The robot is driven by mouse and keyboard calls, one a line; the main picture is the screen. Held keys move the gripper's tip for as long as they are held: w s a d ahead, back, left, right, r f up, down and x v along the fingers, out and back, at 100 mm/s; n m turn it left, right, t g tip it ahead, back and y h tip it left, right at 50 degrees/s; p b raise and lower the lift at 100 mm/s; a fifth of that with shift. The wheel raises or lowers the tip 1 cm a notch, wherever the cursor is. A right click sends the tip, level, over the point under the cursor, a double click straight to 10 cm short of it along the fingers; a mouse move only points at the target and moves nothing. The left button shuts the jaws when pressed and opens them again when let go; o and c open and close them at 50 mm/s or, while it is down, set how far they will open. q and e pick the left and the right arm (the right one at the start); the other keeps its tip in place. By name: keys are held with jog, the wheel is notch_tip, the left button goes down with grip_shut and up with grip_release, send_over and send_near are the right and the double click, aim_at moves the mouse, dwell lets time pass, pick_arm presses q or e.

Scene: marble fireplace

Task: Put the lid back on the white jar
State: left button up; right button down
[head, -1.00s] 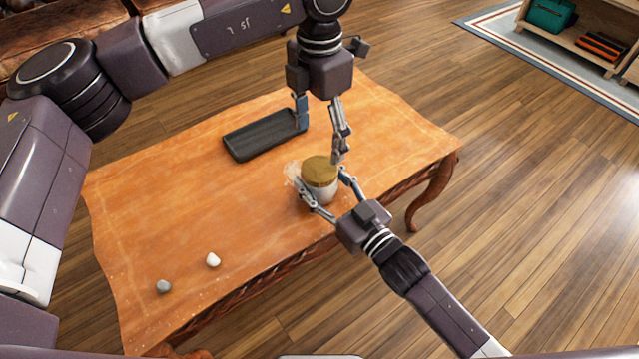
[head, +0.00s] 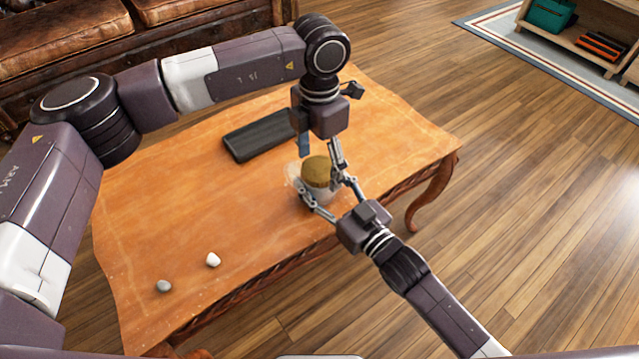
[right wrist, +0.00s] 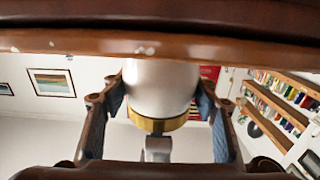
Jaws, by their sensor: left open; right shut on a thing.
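The white jar (right wrist: 160,88) stands near the table's front edge. Its gold-brown lid (head: 316,170) sits on its top, and the lid's band (right wrist: 158,124) meets the jar in the upside-down right wrist view. I cannot tell whether it is fully seated. My right gripper (head: 325,200) is shut on the jar, one finger on each side. My left gripper (head: 320,158) is open above the lid, one finger at its right side and one behind it. I cannot tell whether it touches the lid. The jar's lower part is partly hidden by my right fingers in the head view.
A dark tray (head: 258,137) lies behind the jar on the orange table (head: 180,200). A grey stone (head: 164,286) and a white stone (head: 213,259) lie at the front left. The table's left half is mostly free.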

pick_arm(q)
jog(key=c, duration=1.3)
jog(key=o, duration=1.4)
jog(key=shift+r, duration=0.1)
notch_tip(320, 180, up, 12)
jog(key=shift+f, duration=0.1)
pick_arm(e)
jog(key=c, duration=0.7)
grip_release()
